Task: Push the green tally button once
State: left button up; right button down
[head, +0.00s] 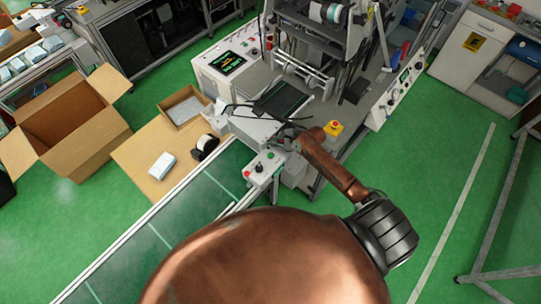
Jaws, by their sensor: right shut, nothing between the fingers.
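A small grey control box (262,166) stands at the edge of the conveyor, below the machine. On its top are a green button (271,155), a dark knob (259,168) and a red button (246,173). I take the green one as the tally button. My right arm reaches up from the bottom, and its shut, empty gripper (284,136) is just above and right of the green button in the picture. The gripper is small and dark here; a gap to the button seems to show, but its height is unclear. My left gripper is out of view.
The mask machine (320,50) rises behind the box. A yellow-based red stop button (333,128) is right of my right wrist. A tape dispenser (205,146), a white pack (161,165) and an open carton (65,120) are to the left.

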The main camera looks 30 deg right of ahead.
jog(key=f, duration=0.1)
jog(key=b, duration=0.7)
send_over(272, 156)
notch_tip(272, 156, down, 6)
jog(key=shift+f, duration=0.2)
jog(key=shift+w+f, duration=0.1)
jog(key=shift+f, duration=0.5)
jog(key=shift+f, duration=0.35)
jog(key=shift+f, duration=0.5)
dwell(1.2)
jog(key=shift+r, duration=0.1)
jog(key=shift+r+p, duration=0.75)
jog(key=shift+p, duration=0.3)
